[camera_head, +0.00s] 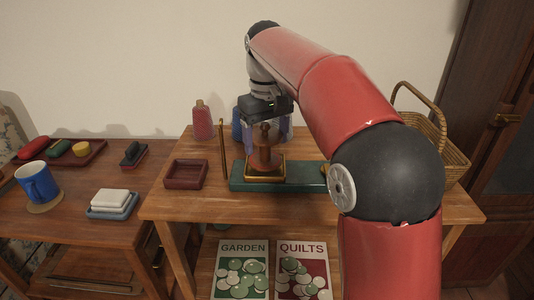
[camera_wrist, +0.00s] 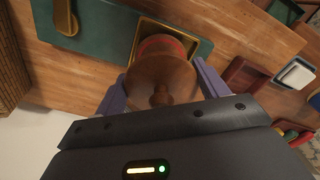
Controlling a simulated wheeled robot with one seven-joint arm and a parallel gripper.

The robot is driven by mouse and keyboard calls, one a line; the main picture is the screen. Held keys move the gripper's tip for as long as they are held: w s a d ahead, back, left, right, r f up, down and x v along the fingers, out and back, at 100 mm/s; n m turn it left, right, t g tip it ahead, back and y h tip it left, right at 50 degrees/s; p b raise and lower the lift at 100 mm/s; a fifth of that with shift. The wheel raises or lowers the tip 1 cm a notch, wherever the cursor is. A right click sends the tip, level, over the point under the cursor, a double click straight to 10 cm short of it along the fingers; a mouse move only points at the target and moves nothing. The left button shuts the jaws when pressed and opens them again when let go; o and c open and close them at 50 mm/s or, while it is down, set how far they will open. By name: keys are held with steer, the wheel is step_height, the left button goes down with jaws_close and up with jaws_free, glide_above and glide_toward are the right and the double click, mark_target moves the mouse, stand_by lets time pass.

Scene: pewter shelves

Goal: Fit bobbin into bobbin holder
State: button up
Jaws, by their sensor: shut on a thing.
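The bobbin (camera_head: 265,155) is brown wood with a knob on top; red thread shows under its round top flange in the wrist view (camera_wrist: 160,75). My gripper (camera_head: 267,140) is above it, pointing down, shut on it with one finger on each side; the fingers also show in the wrist view (camera_wrist: 162,85). The bobbin is upright over a square gold-rimmed holder (camera_head: 282,178) on a green base (camera_head: 305,175). The holder's rim also shows in the wrist view (camera_wrist: 150,24). The bobbin's lower end is hidden, so I cannot tell whether it is seated.
A thin upright wooden rod (camera_head: 221,145) stands by the base's left end. A maroon tray (camera_head: 186,175) is to the left. A red bottle (camera_head: 203,121) and a blue item (camera_head: 237,127) stand behind. A wicker basket (camera_head: 437,135) is at the right.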

steer(key=shift+f+b, duration=0.35)
steer(key=shift+f, duration=0.7)
steer(key=o, duration=1)
steer(key=shift+c, duration=0.2)
steer(key=shift+r, duration=0.1)
step_height(320, 180, up, 12)
steer(key=p, duration=0.5)
steer(key=shift+s+d+r, duration=0.15)
steer(key=shift+d, duration=0.05)
steer(key=s+d+f+m+t, duration=0.2)
steer(key=s+d+f, duration=0.3)
steer(key=s, duration=0.4)
steer(key=s+d+f+m+t, duration=0.2)
steer(key=s+d+m, duration=0.1)
steer(key=s+d, duration=0.5)
steer(key=s+d+f+m+t, duration=0.1)
steer(key=s+d+f, duration=0.1)
steer(key=s+f, duration=0.7)
steer(key=shift+f+t, duration=0.3)
steer(key=shift+f, duration=0.05)
